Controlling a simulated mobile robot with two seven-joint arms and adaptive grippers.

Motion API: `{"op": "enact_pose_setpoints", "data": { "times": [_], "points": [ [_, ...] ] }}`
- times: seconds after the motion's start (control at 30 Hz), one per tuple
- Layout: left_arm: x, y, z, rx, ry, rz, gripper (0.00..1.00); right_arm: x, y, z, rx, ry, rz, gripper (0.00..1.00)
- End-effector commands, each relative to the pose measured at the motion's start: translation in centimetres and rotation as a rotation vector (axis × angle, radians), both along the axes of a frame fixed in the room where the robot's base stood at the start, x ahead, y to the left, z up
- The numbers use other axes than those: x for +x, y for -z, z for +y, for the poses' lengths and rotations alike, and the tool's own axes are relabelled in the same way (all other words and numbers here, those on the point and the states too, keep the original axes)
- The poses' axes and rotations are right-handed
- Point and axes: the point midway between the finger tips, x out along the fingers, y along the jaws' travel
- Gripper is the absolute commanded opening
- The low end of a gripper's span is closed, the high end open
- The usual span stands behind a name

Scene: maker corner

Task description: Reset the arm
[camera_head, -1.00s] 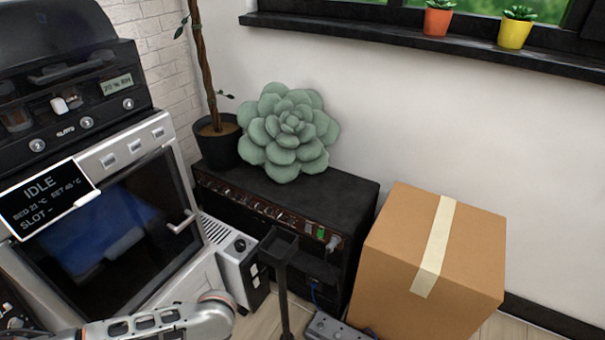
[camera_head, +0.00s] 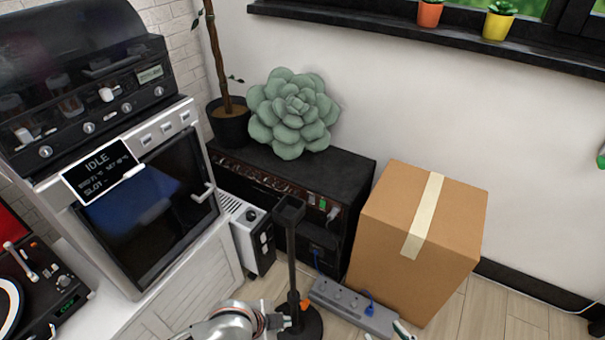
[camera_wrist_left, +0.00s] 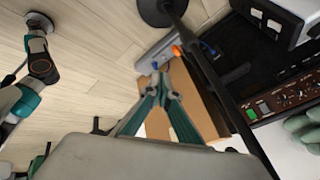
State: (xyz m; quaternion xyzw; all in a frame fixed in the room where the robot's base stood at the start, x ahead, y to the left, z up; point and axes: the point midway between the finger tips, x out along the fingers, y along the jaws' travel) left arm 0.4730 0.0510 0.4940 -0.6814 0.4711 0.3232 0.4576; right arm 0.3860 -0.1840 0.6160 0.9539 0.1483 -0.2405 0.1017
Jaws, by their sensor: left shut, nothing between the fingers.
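My left arm (camera_head: 228,318) enters at the bottom of the head view. Its gripper (camera_head: 282,322) is partly cut off there, beside the black stand's base. In the left wrist view the left gripper (camera_wrist_left: 163,84) has its teal fingers together, with nothing between them, in front of the cardboard box. A record player (camera_head: 45,290) with a pale tonearm (camera_head: 22,262) is at the left edge, apart from both grippers.
A black stand (camera_head: 291,250) rises close by the left gripper. A grey power strip (camera_head: 345,305) lies on the floor before the cardboard box (camera_head: 415,250). A white heater (camera_head: 250,235), black amplifier (camera_head: 340,175) and oven-like machine (camera_head: 150,190) stand behind.

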Motion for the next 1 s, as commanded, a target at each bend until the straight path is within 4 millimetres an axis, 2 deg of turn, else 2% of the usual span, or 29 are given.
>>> {"op": "enact_pose_setpoints", "data": {
  "times": [0.03, 0.17, 0.33, 0.47, 0.7, 0.8, 0.9, 1.0],
  "points": [
    [-0.5, -1.9, -0.7, -0.065, -0.059, -0.011, 0.00, 0.2, -1.0, -0.1, -0.001, 0.002, -0.009, 0.40],
    [-1.6, -4.5, -1.2, -0.212, -0.214, -0.026, 0.00, 0.0, -1.2, -0.4, -0.005, 0.007, 0.000, 0.40],
    [-3.1, -7.4, 0.5, -0.370, -0.427, -0.050, 0.00, -0.5, -1.4, -0.7, -0.009, 0.013, 0.019, 0.40],
    [-4.7, -9.3, 3.4, -0.462, -0.589, -0.077, 0.00, -1.1, -1.5, -1.0, -0.012, 0.019, 0.038, 0.40],
    [-9.0, -11.8, 10.7, -0.552, -0.844, -0.143, 0.00, -2.4, -1.2, -1.5, -0.016, 0.027, 0.078, 0.40],
    [-10.6, -12.4, 13.0, -0.562, -0.907, -0.167, 0.00, -2.9, -0.9, -1.6, -0.018, 0.030, 0.092, 0.40],
    [-11.6, -12.7, 14.5, -0.567, -0.942, -0.182, 0.00, -3.2, -0.7, -1.7, -0.019, 0.031, 0.101, 0.40],
    [-12.0, -12.8, 15.1, -0.568, -0.957, -0.188, 0.00, -3.3, -0.5, -1.8, -0.019, 0.032, 0.105, 0.40]
  ]
}}
